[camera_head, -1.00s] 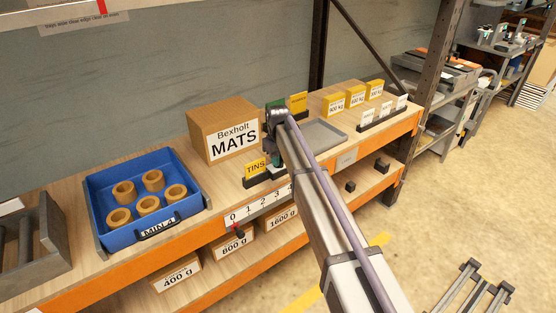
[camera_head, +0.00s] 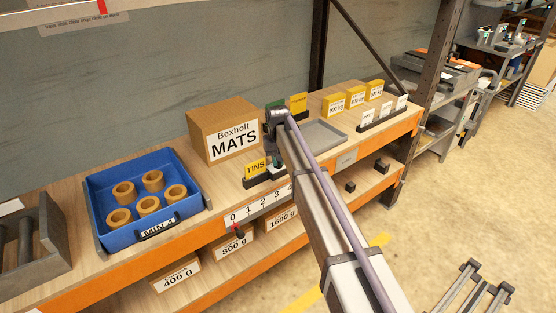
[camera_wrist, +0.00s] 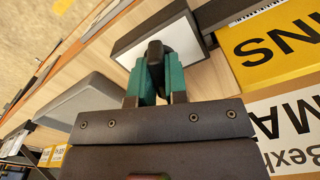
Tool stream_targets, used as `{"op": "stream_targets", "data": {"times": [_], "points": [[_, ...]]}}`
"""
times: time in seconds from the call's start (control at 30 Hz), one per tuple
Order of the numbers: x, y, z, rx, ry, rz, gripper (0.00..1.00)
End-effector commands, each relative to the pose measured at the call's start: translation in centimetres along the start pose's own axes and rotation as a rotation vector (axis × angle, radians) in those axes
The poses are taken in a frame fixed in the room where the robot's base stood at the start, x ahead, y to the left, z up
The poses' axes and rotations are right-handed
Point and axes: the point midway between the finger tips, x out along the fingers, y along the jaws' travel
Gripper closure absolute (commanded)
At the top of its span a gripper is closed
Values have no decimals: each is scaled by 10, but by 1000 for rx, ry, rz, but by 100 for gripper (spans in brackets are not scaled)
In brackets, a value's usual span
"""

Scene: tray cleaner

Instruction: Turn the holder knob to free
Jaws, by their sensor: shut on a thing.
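The black holder knob (camera_wrist: 154,50) stands on the pale top face of a dark grey block, the holder (camera_wrist: 124,46), in the wrist view. My gripper (camera_wrist: 157,76) has its two teal fingers closed on either side of the knob, touching it. The knob's lower part is partly hidden by the fingers, and I see no readable marking for its setting. In the head view my wrist (camera_head: 279,118) is over the bench behind the TINS sign, and the arm hides the knob and fingertips.
A yellow TINS sign (camera_head: 255,169) and the Bexholt MATS box (camera_head: 225,117) stand close at the left. An empty grey tray (camera_head: 339,138) lies just right of my wrist. A blue tray (camera_head: 98,213) with several tan rings is farther left.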

Motion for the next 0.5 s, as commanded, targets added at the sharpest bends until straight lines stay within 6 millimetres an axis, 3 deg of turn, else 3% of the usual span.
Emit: {"op": "stream_targets", "data": {"times": [0.5], "points": [[0,0,0,489,0,0,100]]}}
